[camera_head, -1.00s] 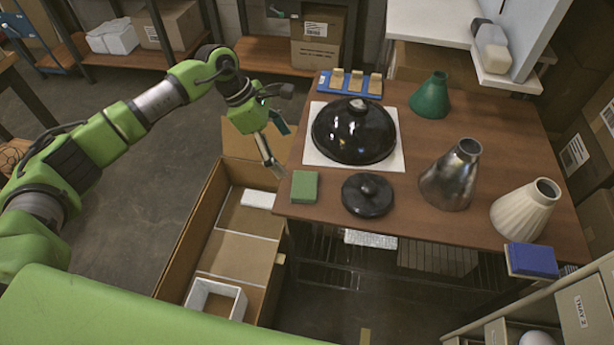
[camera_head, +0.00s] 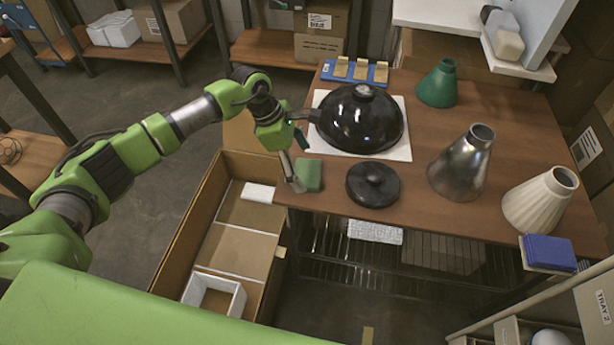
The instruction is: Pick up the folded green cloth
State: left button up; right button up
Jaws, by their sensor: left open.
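The folded green cloth (camera_head: 309,174) is a small flat green block lying near the left front edge of the brown table (camera_head: 408,198). My left gripper (camera_head: 296,172) points down at the cloth's left side, at the table edge. It is open, with one finger beside the cloth's left edge. The other finger is partly hidden or hard to make out, so I cannot tell whether the fingers touch the cloth. My right gripper is not in view.
A black dome (camera_head: 360,118) on a white mat (camera_head: 404,150) stands behind the cloth, and a black round lid (camera_head: 373,185) lies to its right. Metal (camera_head: 461,165), cream (camera_head: 538,200) and green (camera_head: 437,86) cones stand further right. An open cardboard box (camera_head: 190,235) is below left.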

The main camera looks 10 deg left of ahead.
aim_at(305, 172)
pick_arm(q)
jog(key=shift+x, duration=1)
jog(key=shift+w+r, duration=0.1)
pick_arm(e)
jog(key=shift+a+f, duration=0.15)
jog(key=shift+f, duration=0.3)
pick_arm(q)
jog(key=c, duration=1.1)
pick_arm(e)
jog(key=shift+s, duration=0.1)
pick_arm(q)
jog(key=shift+r, duration=0.1)
notch_tip(305, 172, up, 10)
jog(key=p, duration=0.4)
jog(key=shift+p, duration=0.4)
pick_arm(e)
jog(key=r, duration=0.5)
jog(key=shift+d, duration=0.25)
pick_arm(q)
jog(key=shift+o, duration=0.2)
